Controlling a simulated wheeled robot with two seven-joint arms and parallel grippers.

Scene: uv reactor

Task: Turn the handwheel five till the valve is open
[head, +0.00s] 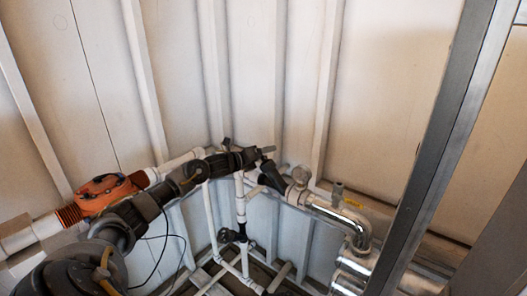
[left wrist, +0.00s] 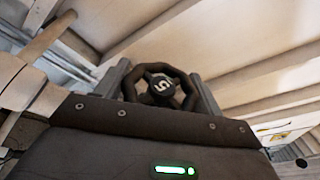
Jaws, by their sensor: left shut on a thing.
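Handwheel five (left wrist: 141,92) is a dark round wheel with a white "5" on its hub, seen in the left wrist view. My left gripper (head: 262,154) reaches in from the left in the head view, at the pipes in the corner. In the left wrist view its two grey fingers stand on either side of the wheel, and it is shut on the wheel. The wheel's lower part is hidden behind the gripper body. In the head view I cannot clearly make out the wheel at the fingertips. My right gripper is not in view.
White pipes (head: 240,205) run down below the gripper. A shiny metal pipe (head: 340,219) bends down to the right. An orange-red fitting (head: 105,192) sits on the left pipe, close to my arm. A steel post (head: 440,140) stands at the right. Ribbed white walls close the back.

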